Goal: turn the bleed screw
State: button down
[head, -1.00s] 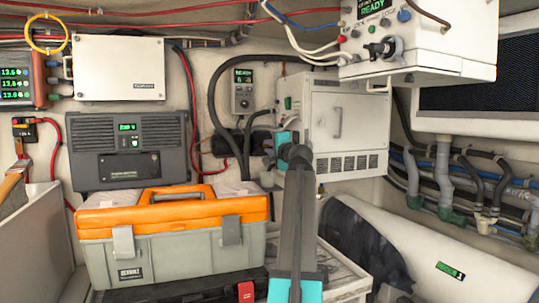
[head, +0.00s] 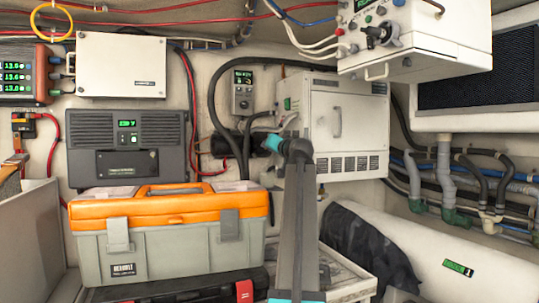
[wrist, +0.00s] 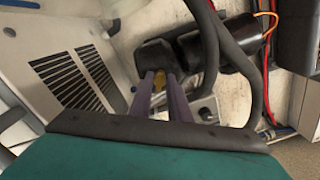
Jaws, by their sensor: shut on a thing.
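The bleed screw (wrist: 159,82) is a small brass-yellow piece at the dark end of a black cylindrical body, seen in the wrist view. My gripper (wrist: 160,79) has its two purple-grey fingers on either side of it, shut on it. The fingers cover its sides, so its turn angle cannot be told. In the head view, the black body (head: 226,144) sits on the back wall behind hoses. My teal wrist reaches toward it from the right, and the fingers and screw are too small or hidden to make out there.
Thick black hoses (wrist: 207,45) pass close beside the fingers. A white vented cabinet (head: 360,115) stands right of my wrist. An orange-lidded toolbox (head: 170,255) stands below left, and a white control box (head: 420,45) hangs above right. A gauge panel (head: 243,92) is above the black body.

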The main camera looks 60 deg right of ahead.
jog(key=n+b, duration=0.3)
jog(key=n, duration=0.2)
jog(key=shift+d+f+n+b, duration=0.1)
jog(key=shift+n+b, duration=0.2)
jog(key=shift+n, duration=0.1)
jog(key=c, duration=1.7)
grip_release()
jog(key=shift+o, duration=0.2)
jog(key=shift+s, duration=0.15)
jog(key=v, duration=1.3)
jog(key=shift+s+a+p, duration=0.2)
jog(key=shift+s+p, duration=0.1)
jog(key=shift+p, duration=0.1)
